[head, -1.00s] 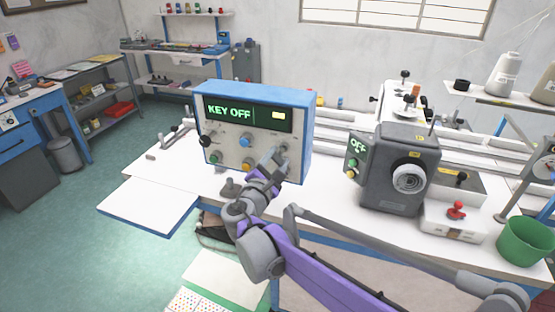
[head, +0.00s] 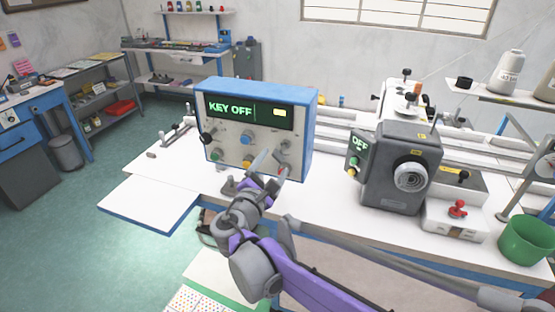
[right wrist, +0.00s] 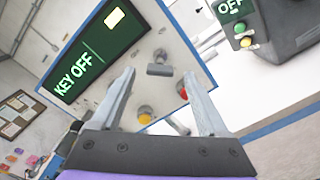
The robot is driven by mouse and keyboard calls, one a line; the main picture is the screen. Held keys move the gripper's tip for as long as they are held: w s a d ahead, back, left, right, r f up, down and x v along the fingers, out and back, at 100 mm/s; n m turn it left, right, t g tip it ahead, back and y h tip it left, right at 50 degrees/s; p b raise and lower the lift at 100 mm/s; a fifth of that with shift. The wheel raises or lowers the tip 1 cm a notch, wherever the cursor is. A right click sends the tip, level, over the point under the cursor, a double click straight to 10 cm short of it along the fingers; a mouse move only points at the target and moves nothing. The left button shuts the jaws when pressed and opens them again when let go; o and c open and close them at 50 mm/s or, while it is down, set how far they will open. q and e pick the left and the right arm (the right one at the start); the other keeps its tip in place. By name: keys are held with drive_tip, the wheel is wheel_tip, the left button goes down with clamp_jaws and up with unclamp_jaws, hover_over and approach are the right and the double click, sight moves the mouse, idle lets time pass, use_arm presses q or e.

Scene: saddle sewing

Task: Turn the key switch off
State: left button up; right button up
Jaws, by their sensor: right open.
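The control box (head: 303,140) is blue and light grey and stands on the white table, its screen (head: 246,110) reading "KEY OFF". The same screen shows tilted in the right wrist view (right wrist: 95,55). The key switch (head: 284,146) is a grey knob with a bar handle at the panel's right side. In the right wrist view the key switch (right wrist: 158,69) shows its bar lying roughly crosswise between the fingers. My right gripper (head: 271,163) is open and empty, in front of the panel and apart from the key switch. My left gripper is not in view.
Yellow (right wrist: 145,117) and red (right wrist: 183,90) buttons sit near the key switch. A dark grey machine head (head: 400,165) with an "OFF" display stands to the right. A green bin (head: 525,240) stands at the far right.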

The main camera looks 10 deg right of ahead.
drive_tip(key=v, duration=0.6)
drive_tip(key=shift+s, duration=0.2)
drive_tip(key=shift+a, duration=0.1)
drive_tip(key=s+d+f+m+g+y, duration=0.3)
drive_tip(key=s+d+f+m+g, duration=0.4)
drive_tip(key=s+d+f+m, duration=0.35)
drive_tip(key=s+a+f+m+g+y, duration=0.2)
drive_tip(key=s+a+f+m+y, duration=0.1)
drive_tip(key=s+f+m+y, duration=0.4)
drive_tip(key=s+f+m, duration=0.3)
drive_tip(key=s+f, duration=0.1)
drive_tip(key=s, duration=0.3)
drive_tip(key=shift+s+a+f+g, duration=0.2)
drive_tip(key=shift+s+f+g, duration=0.1)
drive_tip(key=shift+s+f, duration=0.1)
